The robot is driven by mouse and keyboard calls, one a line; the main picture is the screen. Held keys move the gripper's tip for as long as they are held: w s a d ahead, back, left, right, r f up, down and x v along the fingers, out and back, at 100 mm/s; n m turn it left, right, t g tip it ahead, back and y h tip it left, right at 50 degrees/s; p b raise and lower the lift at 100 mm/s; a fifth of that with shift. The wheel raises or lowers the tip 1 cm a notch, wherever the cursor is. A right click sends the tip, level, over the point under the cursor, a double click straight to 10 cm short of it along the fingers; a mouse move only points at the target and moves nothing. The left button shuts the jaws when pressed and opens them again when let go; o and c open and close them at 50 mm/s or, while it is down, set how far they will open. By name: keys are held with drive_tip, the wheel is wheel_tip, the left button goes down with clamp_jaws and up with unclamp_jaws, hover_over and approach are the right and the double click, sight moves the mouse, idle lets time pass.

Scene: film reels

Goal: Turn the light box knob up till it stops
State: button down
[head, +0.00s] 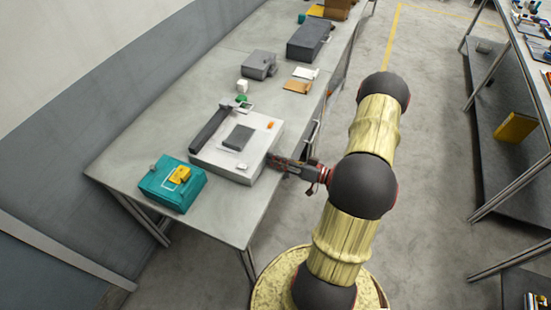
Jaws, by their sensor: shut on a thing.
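The light box (213,155) is a flat white box on the grey table, near the table's right edge. A dark grey rectangle (239,138), an orange spot and a small white piece are on its top. My gripper (273,160) reaches in from the right, low against the box's right side. Its fingers are shut at the place where they meet the box. The knob is too small and too covered by the fingers to see on its own, and its turn cannot be read.
A dark bar (211,128) lies along the box's left side. A teal case (160,190) with a yellow piece sits at the table's near end. Grey boxes (307,40) stand farther back. Shelving (515,130) is at right, with open floor between.

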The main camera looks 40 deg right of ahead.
drive_tip(key=c, duration=1.6)
unclamp_jaws()
drive_tip(key=v, duration=1.2)
drive_tip(key=shift+d, duration=0.1)
